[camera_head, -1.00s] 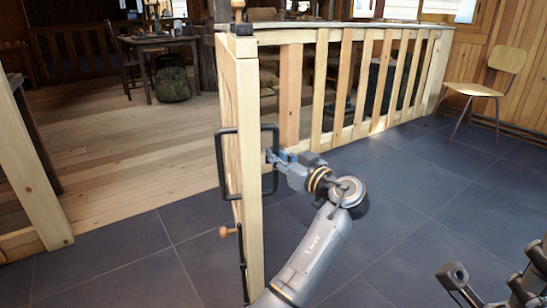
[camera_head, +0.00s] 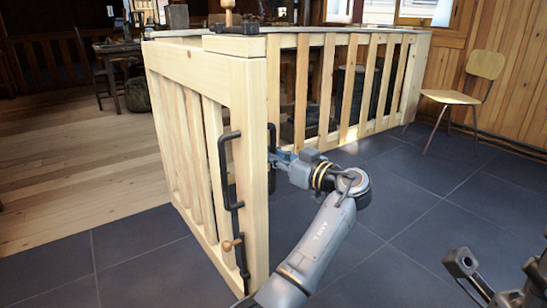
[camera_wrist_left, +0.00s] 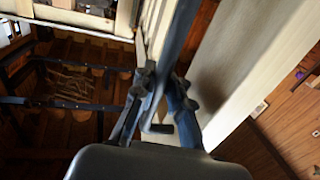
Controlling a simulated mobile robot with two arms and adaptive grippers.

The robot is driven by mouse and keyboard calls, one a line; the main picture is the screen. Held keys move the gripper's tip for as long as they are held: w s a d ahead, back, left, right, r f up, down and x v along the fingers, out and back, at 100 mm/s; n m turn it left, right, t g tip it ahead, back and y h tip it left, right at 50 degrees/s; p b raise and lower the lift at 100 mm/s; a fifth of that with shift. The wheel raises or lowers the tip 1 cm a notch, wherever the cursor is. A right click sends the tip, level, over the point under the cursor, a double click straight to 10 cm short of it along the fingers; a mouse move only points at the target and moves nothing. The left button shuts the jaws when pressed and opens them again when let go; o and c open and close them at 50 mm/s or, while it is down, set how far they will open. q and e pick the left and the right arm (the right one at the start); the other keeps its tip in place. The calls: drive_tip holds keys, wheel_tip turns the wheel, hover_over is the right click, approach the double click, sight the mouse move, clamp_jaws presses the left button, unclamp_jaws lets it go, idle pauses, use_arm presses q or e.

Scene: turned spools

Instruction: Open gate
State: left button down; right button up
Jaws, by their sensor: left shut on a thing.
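The pale slatted wooden gate (camera_head: 172,72) stands at an angle to the fence, its near end post close to me. A black bar handle (camera_head: 225,170) is on its left face. A black bolt with a wooden knob (camera_head: 232,243) sits lower on it. My left gripper (camera_head: 275,158) is at the post's right side, shut on a dark handle, which the post partly hides. In the left wrist view, the fingers (camera_wrist_left: 157,105) close around the dark bar (camera_wrist_left: 178,38) beside the pale wood. My right gripper (camera_head: 500,266) is low at the right edge, partly cut off, its fingers apart and empty.
A slatted fence (camera_head: 345,85) runs behind the gate to the right. A wooden chair (camera_head: 465,92) stands at the far right. Dark tiled floor (camera_head: 415,200) is clear in front of the fence. Plank floor (camera_head: 80,165) lies open at the left.

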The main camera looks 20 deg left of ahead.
use_arm(q)
drive_tip(key=shift+w+d+f, duration=0.2)
drive_tip(key=shift+w+d, duration=0.15)
drive_tip(key=shift+d, duration=0.15)
drive_tip(key=c, duration=1.4)
unclamp_jaws()
drive_tip(key=shift+d+r, duration=0.1)
drive_tip(key=shift+d, duration=0.05)
drive_tip(key=shift+o, duration=0.2)
drive_tip(key=shift+a+r, duration=0.1)
drive_tip(key=shift+a, duration=0.1)
